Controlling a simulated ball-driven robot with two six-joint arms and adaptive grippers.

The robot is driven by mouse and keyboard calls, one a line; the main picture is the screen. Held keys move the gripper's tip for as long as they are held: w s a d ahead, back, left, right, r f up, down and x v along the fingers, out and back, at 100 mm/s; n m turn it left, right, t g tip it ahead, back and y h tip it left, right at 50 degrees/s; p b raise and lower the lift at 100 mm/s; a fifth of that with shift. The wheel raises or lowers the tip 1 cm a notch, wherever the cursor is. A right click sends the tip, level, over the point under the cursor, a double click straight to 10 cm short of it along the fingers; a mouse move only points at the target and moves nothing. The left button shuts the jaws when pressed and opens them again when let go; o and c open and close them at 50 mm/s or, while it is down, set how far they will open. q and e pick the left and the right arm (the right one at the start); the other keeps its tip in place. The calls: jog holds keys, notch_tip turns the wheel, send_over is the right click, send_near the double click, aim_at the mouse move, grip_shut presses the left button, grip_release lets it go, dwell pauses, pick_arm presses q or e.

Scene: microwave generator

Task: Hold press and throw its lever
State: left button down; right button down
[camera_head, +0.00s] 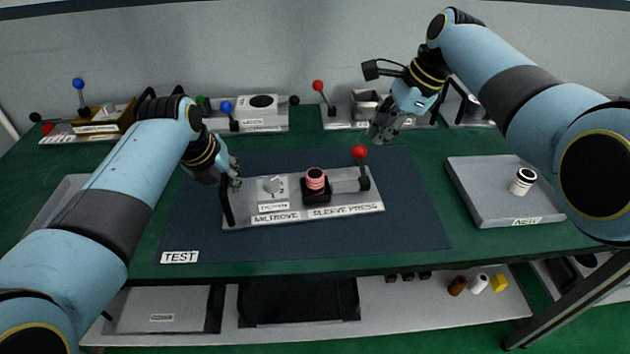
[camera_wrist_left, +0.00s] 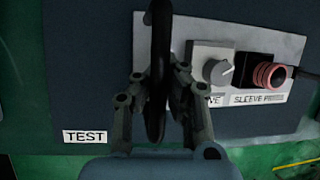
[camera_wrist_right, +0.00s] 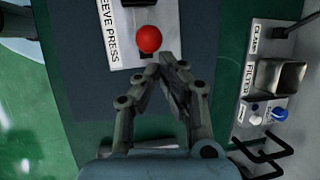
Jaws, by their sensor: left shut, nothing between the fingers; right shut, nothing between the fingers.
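The sleeve press (camera_head: 358,207) is a grey panel on the dark mat, with a black handle (camera_head: 227,203) at its left end, a grey knob (camera_head: 273,185) and a ribbed pink sleeve (camera_head: 315,178) in a black seat. Its red-ball lever (camera_head: 360,152) stands upright at the right end. My left gripper (camera_head: 236,182) is shut at the black handle, which crosses the fingers in the left wrist view (camera_wrist_left: 160,70); no firm hold shows. My right gripper (camera_head: 376,136) is shut and empty, above and behind the lever. Its fingertips appear near the red ball (camera_wrist_right: 149,39) in the right wrist view.
A grey NEW tray (camera_head: 480,205) at right holds a white and black part (camera_head: 523,181). Other panels with ball levers, such as the clamp and filter unit (camera_wrist_right: 275,80), line the back. The mat (camera_head: 300,242) is clear in front of the press.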

pick_arm(q)
jog(key=shift+a, duration=0.1)
pick_arm(e)
jog(key=v, duration=1.2)
pick_arm(q)
jog(key=c, duration=1.5)
grip_release()
